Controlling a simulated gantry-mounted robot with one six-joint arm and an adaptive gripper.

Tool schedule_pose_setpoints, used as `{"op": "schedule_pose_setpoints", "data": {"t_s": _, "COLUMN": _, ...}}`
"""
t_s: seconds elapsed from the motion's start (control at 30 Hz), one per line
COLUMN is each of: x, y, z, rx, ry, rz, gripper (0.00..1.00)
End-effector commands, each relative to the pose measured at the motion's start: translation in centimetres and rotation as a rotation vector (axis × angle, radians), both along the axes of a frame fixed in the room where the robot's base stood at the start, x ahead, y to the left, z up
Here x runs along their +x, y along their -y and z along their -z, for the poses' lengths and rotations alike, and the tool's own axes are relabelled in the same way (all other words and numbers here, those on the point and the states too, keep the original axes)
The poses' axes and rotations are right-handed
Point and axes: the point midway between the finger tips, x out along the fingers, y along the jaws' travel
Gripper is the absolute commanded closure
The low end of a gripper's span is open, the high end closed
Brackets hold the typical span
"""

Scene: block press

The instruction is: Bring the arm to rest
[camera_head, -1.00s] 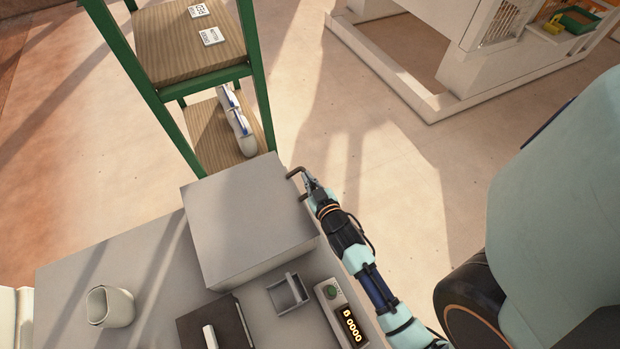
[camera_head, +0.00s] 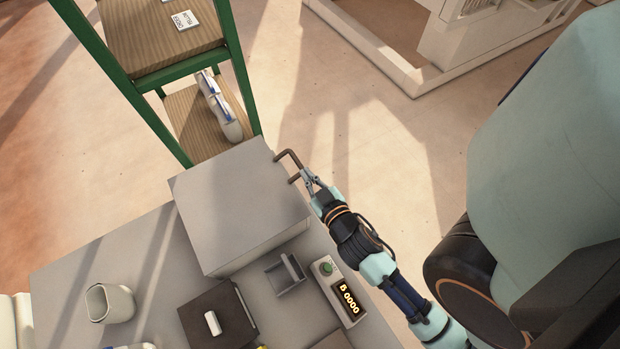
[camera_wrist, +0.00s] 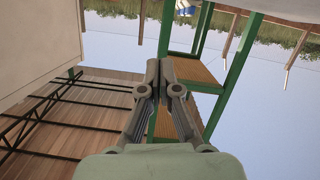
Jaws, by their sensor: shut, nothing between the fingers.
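My gripper (camera_head: 312,182) is at the right edge of the large grey block (camera_head: 240,212) on the table. Its fingers are together with nothing between them. In the head view the fingertips are close to a brown bent handle (camera_head: 289,164) on the block's right side; I cannot tell whether they touch it. In the wrist view my gripper (camera_wrist: 160,75) shows its two fingers side by side and shut, pointing toward a green-framed shelf (camera_wrist: 195,72). My arm runs down to the lower right of the head view.
The table (camera_head: 75,262) carries a white cup (camera_head: 110,303), a dark box (camera_head: 222,318), a small grey holder (camera_head: 285,274) and a display unit (camera_head: 345,298). The green shelf (camera_head: 160,75) stands behind the block. Open floor (camera_head: 370,160) lies right of the block.

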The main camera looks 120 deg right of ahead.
Motion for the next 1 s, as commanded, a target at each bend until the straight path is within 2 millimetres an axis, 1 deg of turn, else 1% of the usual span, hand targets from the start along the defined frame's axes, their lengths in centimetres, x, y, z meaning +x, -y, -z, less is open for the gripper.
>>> {"op": "schedule_pose_setpoints", "data": {"t_s": 0.03, "x": 0.0, "y": -0.4, "z": 0.1, "rx": 0.0, "ry": 0.001, "rz": -0.001, "gripper": 1.0}}
{"op": "schedule_pose_setpoints", "data": {"t_s": 0.13, "x": 0.0, "y": -0.8, "z": -0.2, "rx": -0.001, "ry": 0.001, "rz": 0.0, "gripper": 1.0}}
{"op": "schedule_pose_setpoints", "data": {"t_s": 0.57, "x": 0.0, "y": -0.8, "z": -0.4, "rx": -0.002, "ry": 0.001, "rz": 0.001, "gripper": 1.0}}
{"op": "schedule_pose_setpoints", "data": {"t_s": 0.63, "x": 0.6, "y": -0.5, "z": -0.6, "rx": -0.002, "ry": 0.004, "rz": -0.013, "gripper": 1.0}}
{"op": "schedule_pose_setpoints", "data": {"t_s": 0.67, "x": 1.2, "y": -0.2, "z": -0.8, "rx": -0.004, "ry": 0.007, "rz": -0.027, "gripper": 1.0}}
{"op": "schedule_pose_setpoints", "data": {"t_s": 0.73, "x": 4.1, "y": 0.7, "z": -1.6, "rx": 0.004, "ry": 0.025, "rz": -0.09, "gripper": 1.0}}
{"op": "schedule_pose_setpoints", "data": {"t_s": 0.77, "x": 6.0, "y": 1.0, "z": -2.2, "rx": 0.01, "ry": 0.035, "rz": -0.131, "gripper": 1.0}}
{"op": "schedule_pose_setpoints", "data": {"t_s": 0.8, "x": 9.0, "y": 1.2, "z": -2.9, "rx": 0.024, "ry": 0.05, "rz": -0.195, "gripper": 1.0}}
{"op": "schedule_pose_setpoints", "data": {"t_s": 0.87, "x": 14.1, "y": 0.8, "z": -4.1, "rx": 0.055, "ry": 0.07, "rz": -0.307, "gripper": 1.0}}
{"op": "schedule_pose_setpoints", "data": {"t_s": 0.9, "x": 17.6, "y": -0.1, "z": -4.9, "rx": 0.08, "ry": 0.08, "rz": -0.389, "gripper": 1.0}}
{"op": "schedule_pose_setpoints", "data": {"t_s": 0.97, "x": 22.6, "y": -2.1, "z": -6.1, "rx": 0.118, "ry": 0.09, "rz": -0.514, "gripper": 1.0}}
{"op": "schedule_pose_setpoints", "data": {"t_s": 1.0, "x": 25.6, "y": -3.9, "z": -6.9, "rx": 0.142, "ry": 0.092, "rz": -0.599, "gripper": 1.0}}
